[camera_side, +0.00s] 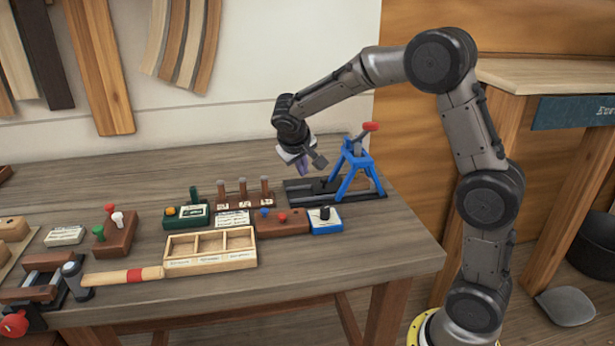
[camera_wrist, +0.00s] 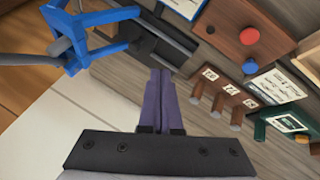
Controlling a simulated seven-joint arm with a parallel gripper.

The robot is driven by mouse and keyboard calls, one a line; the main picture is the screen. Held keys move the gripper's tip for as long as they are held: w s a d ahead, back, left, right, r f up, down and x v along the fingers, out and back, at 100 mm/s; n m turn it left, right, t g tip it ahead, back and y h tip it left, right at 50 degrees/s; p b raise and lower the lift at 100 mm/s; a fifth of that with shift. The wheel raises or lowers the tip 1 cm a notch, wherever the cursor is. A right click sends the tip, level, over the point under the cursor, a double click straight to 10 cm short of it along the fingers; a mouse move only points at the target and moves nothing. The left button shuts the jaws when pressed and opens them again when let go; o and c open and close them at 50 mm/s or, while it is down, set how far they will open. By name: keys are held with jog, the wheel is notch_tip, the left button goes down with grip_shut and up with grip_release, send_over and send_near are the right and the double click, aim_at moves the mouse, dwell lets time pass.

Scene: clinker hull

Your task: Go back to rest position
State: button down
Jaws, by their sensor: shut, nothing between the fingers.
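My gripper (camera_side: 302,165) hangs above the back right part of the workbench (camera_side: 340,240), just left of a blue stand (camera_side: 352,165) with a red-topped lever. Its purple fingers are together with nothing between them. In the wrist view, the gripper (camera_wrist: 162,78) points toward the black base plate (camera_wrist: 160,45) of the stand, and the blue stand (camera_wrist: 100,42) shows at the upper left. I cannot tell the exact height of the fingertips above the bench.
A wooden tray with compartments (camera_side: 210,265), a mallet (camera_side: 125,277) and a rack with several upright pegs (camera_side: 243,200) are on the bench. A brown block with blue and red knobs (camera_side: 283,226) and a blue box (camera_side: 325,226) lie nearer. The bench's right front is clear.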

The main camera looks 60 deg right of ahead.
jog(key=s+a+r+t, duration=0.1)
jog(key=s+a+r, duration=0.25)
jog(key=r, duration=0.55)
jog(key=s+a+r+t+y, duration=0.2)
jog(key=s+a+r, duration=0.1)
jog(key=s, duration=0.7)
jog(key=s+a+f+n+y, duration=0.2)
jog(key=s+a+f, duration=0.1)
jog(key=s, duration=0.4)
jog(key=s+a+f+n+y, duration=0.2)
jog(key=s+a+f, duration=0.2)
jog(key=s+a, duration=0.2)
jog(key=shift+s+f+n, duration=0.25)
jog(key=shift+s+n, duration=0.05)
jog(key=shift+s, duration=0.25)
